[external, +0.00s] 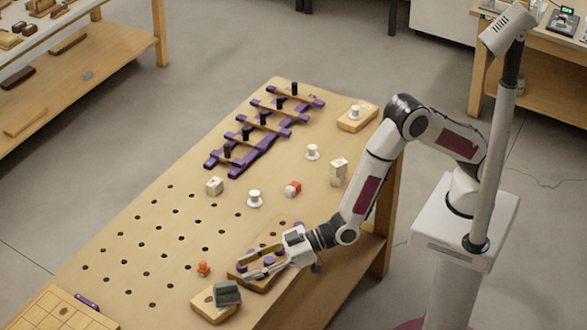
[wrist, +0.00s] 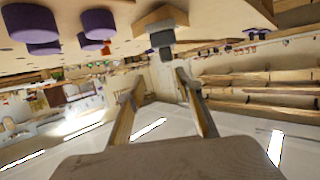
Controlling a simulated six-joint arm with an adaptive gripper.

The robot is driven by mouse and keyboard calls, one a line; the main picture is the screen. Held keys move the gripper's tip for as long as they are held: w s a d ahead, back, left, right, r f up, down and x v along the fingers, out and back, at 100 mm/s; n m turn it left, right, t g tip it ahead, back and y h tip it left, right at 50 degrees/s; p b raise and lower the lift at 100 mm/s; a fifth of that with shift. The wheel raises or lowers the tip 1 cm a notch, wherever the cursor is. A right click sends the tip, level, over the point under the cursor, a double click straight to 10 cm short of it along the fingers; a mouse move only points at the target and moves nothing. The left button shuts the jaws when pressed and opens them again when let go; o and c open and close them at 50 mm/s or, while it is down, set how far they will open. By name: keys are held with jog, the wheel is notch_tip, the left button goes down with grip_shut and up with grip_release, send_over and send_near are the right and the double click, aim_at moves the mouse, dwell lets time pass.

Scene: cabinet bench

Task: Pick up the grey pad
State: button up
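The grey pad (external: 227,292) is a dark grey block sitting on a small wooden block (external: 206,303) near the front edge of the bench. My gripper (external: 242,272) is open and empty, up and to the right of the pad, with its fingers pointing left. In the wrist view, which looks upside down, the pad (wrist: 162,40) shows beyond the two spread fingertips (wrist: 154,85), apart from them, with the wooden block (wrist: 164,15) beside it.
A wooden board with purple pegs (external: 268,254) lies under and behind my gripper. A small orange piece (external: 203,268) stands left of it. A purple rack (external: 240,152), white pieces (external: 254,198) and a cream block (external: 338,171) stand farther back. The bench's left middle, with holes, is clear.

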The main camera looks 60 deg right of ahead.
aim_at(228, 283)
jog(key=shift+s+a+f, duration=0.6)
jog(key=shift+x, duration=1.3)
jog(key=shift+x, duration=2.6)
jog(key=shift+r, duration=0.1)
grip_shut()
